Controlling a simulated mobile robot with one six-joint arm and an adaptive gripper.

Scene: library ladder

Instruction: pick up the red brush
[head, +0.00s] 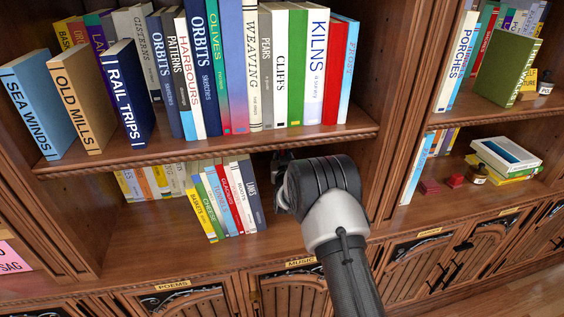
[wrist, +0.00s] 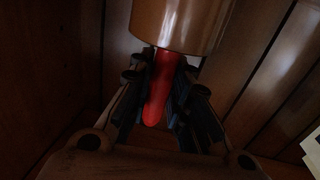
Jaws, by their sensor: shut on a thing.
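The red brush (wrist: 160,90) shows in the wrist view as a smooth, rounded red shaft between my gripper's fingers. My gripper (wrist: 162,84) is shut on it, with a dark finger on each side. A brown, glossy, rounded object (wrist: 180,24) covers the far end of the red shaft. I cannot tell whether it is a container or part of the brush. In the head view my gripper (head: 283,160) reaches into the lower shelf bay and is mostly hidden behind my arm. The brush does not show there.
A leaning row of books (head: 226,197) stands just left of my arm on the lower shelf. The upper shelf board (head: 210,150), full of books, is close above. A wooden upright (head: 392,130) bounds the bay on the right. The shelf front at left is bare.

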